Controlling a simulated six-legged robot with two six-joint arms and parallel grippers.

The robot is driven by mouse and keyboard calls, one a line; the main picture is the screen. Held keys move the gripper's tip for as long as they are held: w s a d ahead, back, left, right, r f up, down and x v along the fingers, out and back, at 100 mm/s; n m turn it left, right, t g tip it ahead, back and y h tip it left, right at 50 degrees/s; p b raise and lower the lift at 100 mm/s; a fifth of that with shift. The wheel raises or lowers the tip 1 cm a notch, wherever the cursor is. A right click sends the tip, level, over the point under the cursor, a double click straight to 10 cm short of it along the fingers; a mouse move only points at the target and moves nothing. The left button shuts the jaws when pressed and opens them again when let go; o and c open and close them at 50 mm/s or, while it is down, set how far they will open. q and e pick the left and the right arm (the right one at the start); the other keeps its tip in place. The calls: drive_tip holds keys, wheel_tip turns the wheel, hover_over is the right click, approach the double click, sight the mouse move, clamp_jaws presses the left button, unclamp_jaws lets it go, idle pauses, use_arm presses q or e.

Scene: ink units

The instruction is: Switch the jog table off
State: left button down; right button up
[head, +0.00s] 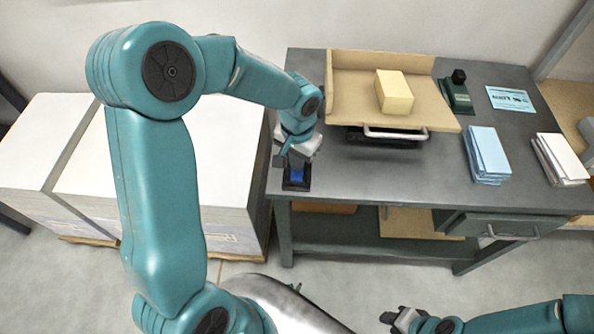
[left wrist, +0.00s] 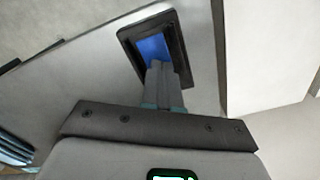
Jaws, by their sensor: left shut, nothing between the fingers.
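The jog table (head: 350,68) is a tan tray with raised walls on a dark base, standing on the grey bench. A cream block of paper (head: 394,91) lies on it. A switch with a blue rocker in a black frame (head: 296,184) sits at the bench's front left corner. It also shows in the left wrist view (left wrist: 152,47). My left gripper (head: 293,165) is shut and empty, its fingertips (left wrist: 161,66) over the near part of the rocker. I cannot tell whether they touch it. My right gripper (head: 391,317) is low at the bottom, away from the bench; its jaws are unclear.
A dark green tool (head: 458,95), a blue printed card (head: 511,99), a blue paper stack (head: 486,155) and a white paper stack (head: 561,159) lie on the bench's right side. White stacks (head: 95,170) stand left of the bench. The bench front between switch and blue stack is clear.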

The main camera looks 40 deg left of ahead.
use_arm(q)
drive_tip(key=shift+r+p, duration=2.5)
drive_tip(key=shift+r, duration=1)
